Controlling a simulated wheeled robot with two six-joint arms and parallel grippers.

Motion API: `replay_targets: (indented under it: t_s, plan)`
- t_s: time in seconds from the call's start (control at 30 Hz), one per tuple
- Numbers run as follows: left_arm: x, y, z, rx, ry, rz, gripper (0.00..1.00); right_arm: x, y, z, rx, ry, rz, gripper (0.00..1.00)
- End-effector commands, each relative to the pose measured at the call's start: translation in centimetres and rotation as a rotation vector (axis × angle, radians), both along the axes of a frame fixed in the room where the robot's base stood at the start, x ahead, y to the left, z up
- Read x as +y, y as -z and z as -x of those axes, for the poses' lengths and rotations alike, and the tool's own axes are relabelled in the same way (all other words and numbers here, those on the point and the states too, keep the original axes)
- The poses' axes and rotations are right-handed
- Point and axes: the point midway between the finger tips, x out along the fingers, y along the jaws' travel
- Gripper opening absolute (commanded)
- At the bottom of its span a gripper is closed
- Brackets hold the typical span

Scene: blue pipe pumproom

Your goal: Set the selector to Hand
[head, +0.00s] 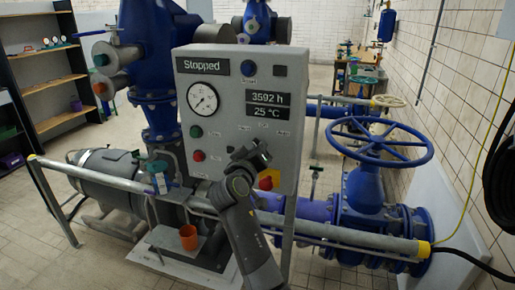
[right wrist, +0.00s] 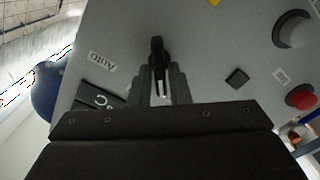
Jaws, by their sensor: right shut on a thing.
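The grey control panel (head: 231,106) stands upright in the middle of the head view and fills much of the right wrist view (right wrist: 205,65). The selector is a black knob (right wrist: 157,52) on the panel's face. My right gripper (right wrist: 160,88) is shut on the knob, with a finger on each side. A white mark shows on the knob between the fingers. An AUTO label (right wrist: 103,62) is to the knob's left in that view; I see no readable Hand label. In the head view my right gripper (head: 250,157) hides the selector. My left gripper is out of view.
The panel carries a red button (head: 198,156), a green button (head: 196,131), a round gauge (head: 202,98), a display reading Stopped (head: 206,65) and a red emergency button (head: 266,183) close below my gripper. A grey rail (head: 330,232) crosses in front. A blue handwheel (head: 380,140) stands right.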

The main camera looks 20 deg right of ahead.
Motion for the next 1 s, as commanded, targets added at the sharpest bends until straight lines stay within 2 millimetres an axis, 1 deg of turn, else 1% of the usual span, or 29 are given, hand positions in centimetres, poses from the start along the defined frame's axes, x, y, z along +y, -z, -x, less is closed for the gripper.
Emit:
replay_targets:
  t_s: [0.23, 0.67, 0.7, 0.77, 0.8, 1.0]
  plan:
    - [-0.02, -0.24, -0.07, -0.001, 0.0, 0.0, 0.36, 0.02, -0.03, -0.02, 0.031, 0.0, 0.049, 0.0]
    - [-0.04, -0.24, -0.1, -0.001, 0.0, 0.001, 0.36, 0.02, -0.02, -0.04, 0.035, 0.0, 0.054, 0.0]
    - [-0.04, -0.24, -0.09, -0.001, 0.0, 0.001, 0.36, 0.02, -0.02, -0.03, 0.035, 0.0, 0.054, 0.22]
    - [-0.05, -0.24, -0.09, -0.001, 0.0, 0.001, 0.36, 0.02, -0.02, -0.03, 0.035, 0.0, 0.054, 0.3]
    - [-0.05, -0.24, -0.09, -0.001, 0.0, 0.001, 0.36, 0.02, -0.02, -0.03, 0.035, 0.0, 0.054, 0.33]
    - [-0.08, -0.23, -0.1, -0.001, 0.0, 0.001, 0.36, 0.02, 0.0, -0.02, 0.035, 0.0, 0.054, 0.33]
